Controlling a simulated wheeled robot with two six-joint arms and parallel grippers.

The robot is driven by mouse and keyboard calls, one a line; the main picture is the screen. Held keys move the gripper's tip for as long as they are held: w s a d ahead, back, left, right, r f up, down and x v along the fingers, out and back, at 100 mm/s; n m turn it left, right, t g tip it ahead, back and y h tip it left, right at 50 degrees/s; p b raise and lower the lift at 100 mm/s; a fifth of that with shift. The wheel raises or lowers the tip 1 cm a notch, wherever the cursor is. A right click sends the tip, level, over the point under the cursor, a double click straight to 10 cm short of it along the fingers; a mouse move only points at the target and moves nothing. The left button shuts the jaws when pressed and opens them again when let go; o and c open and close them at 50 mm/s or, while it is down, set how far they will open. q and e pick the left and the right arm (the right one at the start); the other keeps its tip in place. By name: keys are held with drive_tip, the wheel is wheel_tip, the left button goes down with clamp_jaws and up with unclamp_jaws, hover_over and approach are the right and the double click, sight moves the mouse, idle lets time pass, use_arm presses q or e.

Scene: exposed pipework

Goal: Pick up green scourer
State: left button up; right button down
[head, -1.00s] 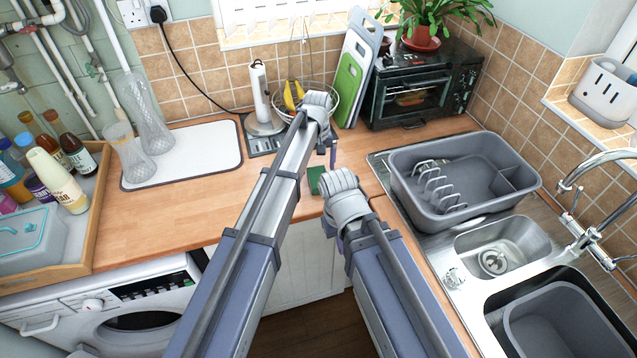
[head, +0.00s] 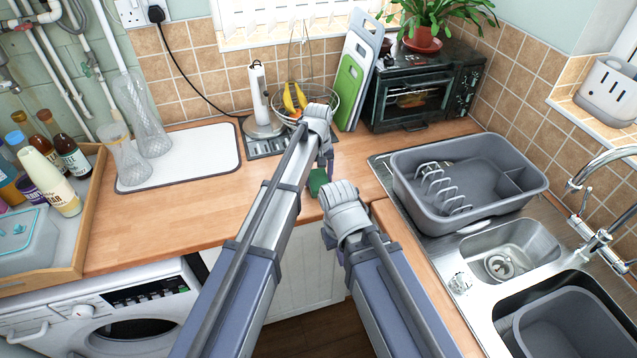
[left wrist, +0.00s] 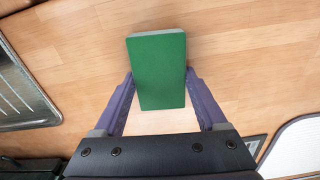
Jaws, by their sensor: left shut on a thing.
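The green scourer (head: 317,182) is a small rectangular pad over the wooden worktop near its front edge, partly hidden by my left arm in the head view. In the left wrist view the scourer (left wrist: 158,70) shows its flat green face and a pale far edge. My left gripper (head: 326,166) is shut on it, with one purple finger against each long side; these fingers also show in the left wrist view (left wrist: 159,78). I cannot tell how far it is above the worktop. My right gripper (head: 330,238) is lower, near the front edge, its fingertips mostly hidden.
A grey dish rack (head: 465,180) stands by the steel sink (head: 500,250) at the right. A fruit basket (head: 318,98), green chopping board (head: 350,88) and black toaster oven (head: 425,90) stand behind. A white mat (head: 190,158) with glass vases lies left. The worktop (head: 165,220) is bare at the front left.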

sight(318, 178)
use_arm(q)
drive_tip(key=c, duration=0.5)
drive_tip(key=shift+r, duration=0.1)
wheel_tip(318, 178, up, 10)
drive_tip(key=p, duration=1)
